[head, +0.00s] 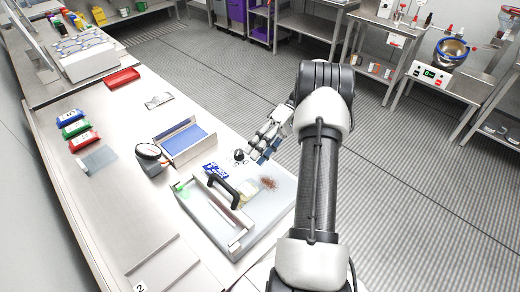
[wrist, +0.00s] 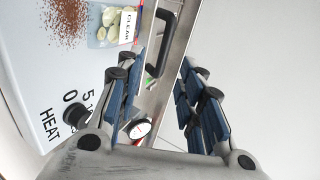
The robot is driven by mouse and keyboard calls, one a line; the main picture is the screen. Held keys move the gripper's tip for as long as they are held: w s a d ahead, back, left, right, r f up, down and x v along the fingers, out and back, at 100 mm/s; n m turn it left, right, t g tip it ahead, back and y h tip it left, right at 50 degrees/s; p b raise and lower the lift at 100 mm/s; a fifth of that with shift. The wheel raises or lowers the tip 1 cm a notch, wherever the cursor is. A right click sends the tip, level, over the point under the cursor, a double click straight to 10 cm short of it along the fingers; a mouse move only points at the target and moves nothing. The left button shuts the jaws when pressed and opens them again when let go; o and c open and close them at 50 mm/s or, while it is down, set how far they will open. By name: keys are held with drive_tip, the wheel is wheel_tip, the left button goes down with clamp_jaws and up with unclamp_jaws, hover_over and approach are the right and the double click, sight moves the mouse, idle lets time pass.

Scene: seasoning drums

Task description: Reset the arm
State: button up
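My arm reaches out over the steel counter in the head view. My gripper (head: 264,150) is above the near right edge of the counter, beside a black knob (head: 239,155) on the grey sealer-like device (head: 265,215). In the wrist view my gripper (wrist: 161,80) has its two blue-padded fingers well apart, with nothing held between them. The device's black handle (wrist: 163,45) and a round dial (wrist: 138,128) show in the gap behind the fingers.
Blue, green and red packs (head: 76,128) lie at left.

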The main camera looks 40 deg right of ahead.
drive_tip(key=shift+d+r, duration=0.15)
drive_tip(key=shift+d, duration=0.25)
drive_tip(key=s+a+r+g+h, duration=0.15)
drive_tip(key=a+r+h, duration=0.55)
drive_tip(key=a+r, duration=0.75)
drive_tip(key=s+a+t+h, duration=0.5)
drive_tip(key=s+a+t, duration=0.1)
drive_tip(key=s+a, duration=0.6)
drive_tip(key=shift+s+r+h, duration=0.35)
drive_tip(key=shift+h, duration=0.05)
